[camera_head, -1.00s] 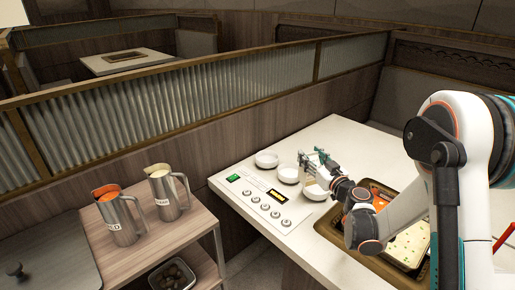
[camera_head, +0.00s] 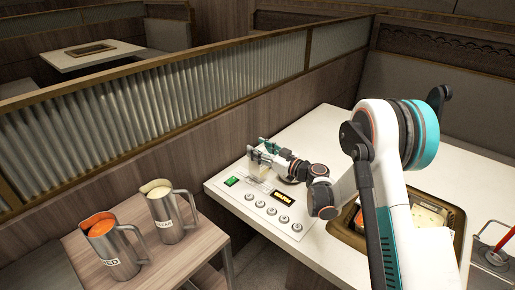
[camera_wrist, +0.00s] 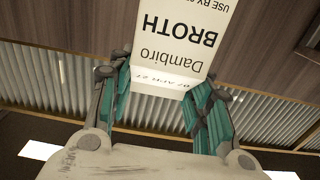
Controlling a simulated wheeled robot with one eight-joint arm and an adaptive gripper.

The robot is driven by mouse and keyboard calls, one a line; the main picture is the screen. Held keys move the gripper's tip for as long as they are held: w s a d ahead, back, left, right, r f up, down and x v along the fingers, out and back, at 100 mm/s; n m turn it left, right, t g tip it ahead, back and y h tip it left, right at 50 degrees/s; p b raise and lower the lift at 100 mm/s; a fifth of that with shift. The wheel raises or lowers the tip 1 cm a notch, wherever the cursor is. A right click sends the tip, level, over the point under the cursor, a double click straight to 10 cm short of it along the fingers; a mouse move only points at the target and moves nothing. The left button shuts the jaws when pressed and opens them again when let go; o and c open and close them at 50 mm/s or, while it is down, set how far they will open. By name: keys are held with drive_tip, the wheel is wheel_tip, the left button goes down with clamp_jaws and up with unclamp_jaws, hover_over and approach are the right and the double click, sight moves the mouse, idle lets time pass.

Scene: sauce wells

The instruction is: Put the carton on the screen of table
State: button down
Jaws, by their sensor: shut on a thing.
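In the wrist view my gripper (camera_wrist: 161,92) is shut on a white carton (camera_wrist: 178,45) printed "Dambiro BROTH", with a teal finger on each side. The lettering is upside down in this view. In the head view my gripper (camera_head: 264,152) is above the far left part of the white table (camera_head: 322,123), and the pale carton (camera_head: 257,162) is between its fingers. The table's control panel (camera_head: 262,207) has a dark display with yellow marks (camera_head: 283,198), a green patch (camera_head: 231,181) and a row of knobs. The carton hides some of the panel's far end.
A corrugated partition (camera_head: 150,115) stands behind the table. A wooden cart (camera_head: 145,213) on the left carries a jug with orange contents (camera_head: 112,245) and one with pale contents (camera_head: 168,212). A recessed tray (camera_head: 348,230) and a red-handled item (camera_head: 503,238) are right.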

sight(265, 166)
drive_tip(key=shift+f+b, duration=1.1)
drive_tip(key=shift+f, duration=1.75)
drive_tip(key=shift+f, duration=0.35)
drive_tip(key=c, duration=0.7)
unclamp_jaws()
drive_tip(key=shift+c, duration=0.2)
